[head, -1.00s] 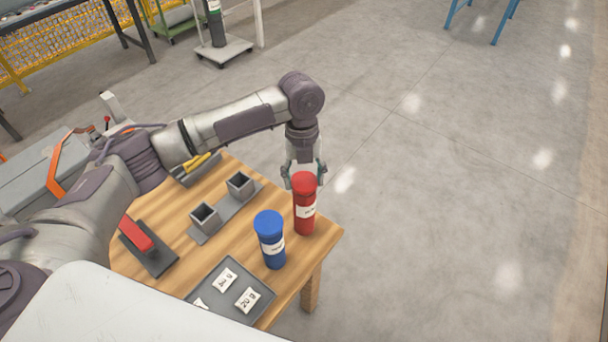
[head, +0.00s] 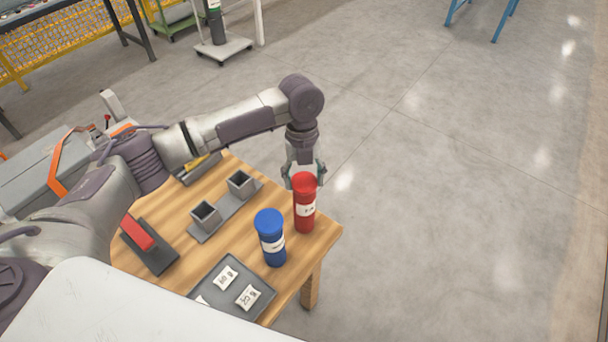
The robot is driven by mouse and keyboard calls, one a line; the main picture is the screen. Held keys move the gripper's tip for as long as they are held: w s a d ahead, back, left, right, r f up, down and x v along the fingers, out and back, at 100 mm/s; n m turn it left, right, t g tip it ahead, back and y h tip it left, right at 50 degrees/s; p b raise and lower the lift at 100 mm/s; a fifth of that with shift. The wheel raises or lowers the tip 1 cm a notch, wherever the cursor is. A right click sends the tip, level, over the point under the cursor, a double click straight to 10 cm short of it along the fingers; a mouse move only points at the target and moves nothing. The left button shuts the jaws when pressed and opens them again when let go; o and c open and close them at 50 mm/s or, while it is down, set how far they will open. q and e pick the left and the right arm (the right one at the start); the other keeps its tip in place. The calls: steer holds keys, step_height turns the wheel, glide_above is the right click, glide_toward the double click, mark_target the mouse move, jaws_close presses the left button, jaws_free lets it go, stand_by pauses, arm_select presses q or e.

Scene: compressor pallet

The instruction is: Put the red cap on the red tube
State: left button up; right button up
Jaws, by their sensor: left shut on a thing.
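The red tube (head: 305,220) stands upright near the right edge of the wooden table, with a white label around it. The red cap (head: 304,181) is at the top of the tube; I cannot tell whether it is fully seated. My left gripper (head: 304,174) comes down from above, its fingers at the cap's far side and sides, shut on the cap. The fingertips are partly hidden behind the cap. My right gripper does not show.
A blue capped tube (head: 272,246) stands close, left and in front of the red one. A grey tray (head: 262,298) holds labelled packets. A holder with two square sockets (head: 214,229) and a red-topped block (head: 149,253) are further left. The table (head: 325,238) ends just right of the red tube.

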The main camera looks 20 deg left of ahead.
arm_select(q)
steer(key=shift+f, duration=0.1)
stand_by(0.7)
stand_by(0.3)
steer(key=o, duration=1)
steer(key=shift+p, duration=0.35)
steer(key=shift+r+p, duration=3.35)
steer(key=shift+r, duration=0.2)
steer(key=shift+f, duration=0.1)
